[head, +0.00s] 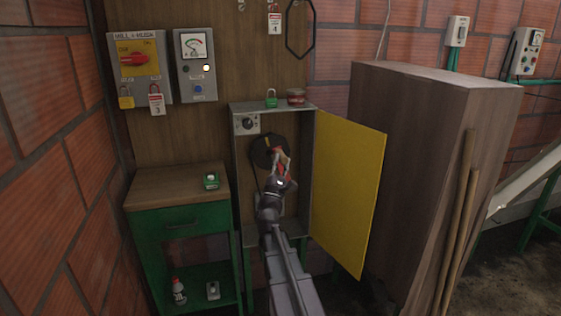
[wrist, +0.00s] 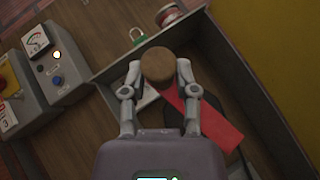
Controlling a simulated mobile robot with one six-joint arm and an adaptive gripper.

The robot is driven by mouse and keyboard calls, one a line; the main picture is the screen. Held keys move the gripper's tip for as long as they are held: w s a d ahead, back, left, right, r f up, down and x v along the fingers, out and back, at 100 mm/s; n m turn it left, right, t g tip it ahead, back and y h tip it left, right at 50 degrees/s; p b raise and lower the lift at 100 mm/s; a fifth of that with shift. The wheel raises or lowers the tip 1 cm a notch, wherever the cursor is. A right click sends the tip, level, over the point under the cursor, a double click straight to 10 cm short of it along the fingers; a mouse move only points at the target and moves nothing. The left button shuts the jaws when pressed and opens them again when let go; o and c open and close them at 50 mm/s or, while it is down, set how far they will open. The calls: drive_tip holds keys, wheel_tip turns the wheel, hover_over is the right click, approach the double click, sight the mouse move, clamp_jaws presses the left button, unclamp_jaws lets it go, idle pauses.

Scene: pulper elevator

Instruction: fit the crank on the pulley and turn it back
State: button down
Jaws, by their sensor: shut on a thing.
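My gripper (head: 281,174) reaches into the open grey cabinet (head: 235,190). In the wrist view my gripper (wrist: 159,72) is shut on the round wooden grip of the crank (wrist: 158,64). The crank's flat red arm (wrist: 214,122) runs from the grip to the lower right; red also shows at my fingertips in the head view (head: 279,152). The dark round pulley (head: 261,149) with a yellow mark is behind the crank. The crank overlaps the pulley in view; I cannot tell whether it is seated on it.
The yellow door (head: 345,190) stands open to the right, beside a wooden cabinet (head: 420,150). A green padlock (head: 271,97) and a red tin (head: 296,97) sit on the cabinet top. Left are a green bench (head: 178,190), a switch box (head: 139,68) and a meter box (head: 196,75).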

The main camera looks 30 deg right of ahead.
drive_tip(key=shift+s+a, duration=0.3)
drive_tip(key=shift+s, duration=0.6)
drive_tip(key=c, duration=1.2)
unclamp_jaws()
clamp_jaws()
drive_tip(key=shift+r, duration=0.15)
wheel_tip(320, 180, up, 20)
drive_tip(key=p, duration=2)
drive_tip(key=shift+f, duration=0.25)
drive_tip(key=shift+d+g, duration=0.1)
drive_tip(key=shift+g, duration=0.2)
